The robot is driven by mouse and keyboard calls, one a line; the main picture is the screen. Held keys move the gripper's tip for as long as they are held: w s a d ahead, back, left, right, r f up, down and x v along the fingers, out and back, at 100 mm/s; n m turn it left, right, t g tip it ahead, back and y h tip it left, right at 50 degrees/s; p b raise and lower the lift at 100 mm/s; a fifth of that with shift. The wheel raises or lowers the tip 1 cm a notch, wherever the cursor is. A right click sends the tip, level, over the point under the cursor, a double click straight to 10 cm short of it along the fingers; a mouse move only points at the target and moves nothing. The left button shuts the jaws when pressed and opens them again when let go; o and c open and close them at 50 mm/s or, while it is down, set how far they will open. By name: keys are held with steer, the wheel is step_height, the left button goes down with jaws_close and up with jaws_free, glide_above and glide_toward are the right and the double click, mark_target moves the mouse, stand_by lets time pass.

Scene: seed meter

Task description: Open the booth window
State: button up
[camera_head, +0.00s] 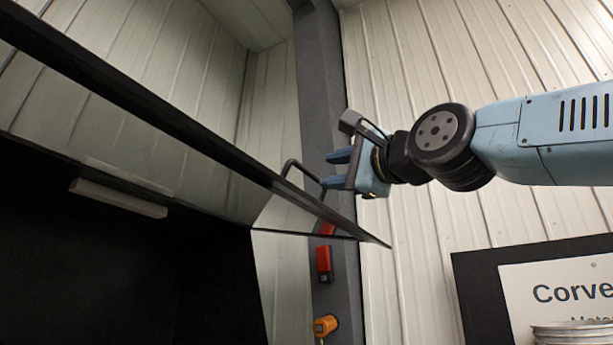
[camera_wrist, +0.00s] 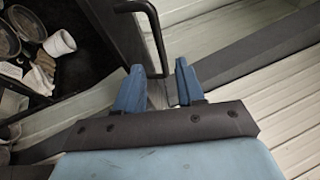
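The booth window (camera_head: 165,112) shows in the head view as a glass pane with a black frame edge slanting from upper left to lower right. A black bent handle (camera_head: 293,164) stands out from it near its right end. My gripper (camera_head: 331,170) is beside the handle, on its right, with its blue fingers pointing left. In the wrist view the fingers are apart, and the handle (camera_wrist: 156,42) shows in the gap between their tips. Light gaps show between the handle and each finger, so it is not clamped. How deep the handle lies between the fingers is hard to tell.
A grey post (camera_head: 323,95) rises behind my gripper, with a red box (camera_head: 324,262) and an orange knob (camera_head: 325,325) lower down. A sign (camera_head: 560,285) hangs on the ribbed wall at right. A white cup (camera_wrist: 59,43) and dark pans are far below.

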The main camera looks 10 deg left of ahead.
mark_target(312, 176)
steer(key=x, duration=0.8)
steer(key=shift+a, duration=0.1)
jaws_close()
steer(key=shift+f, duration=0.1)
stand_by(0.4)
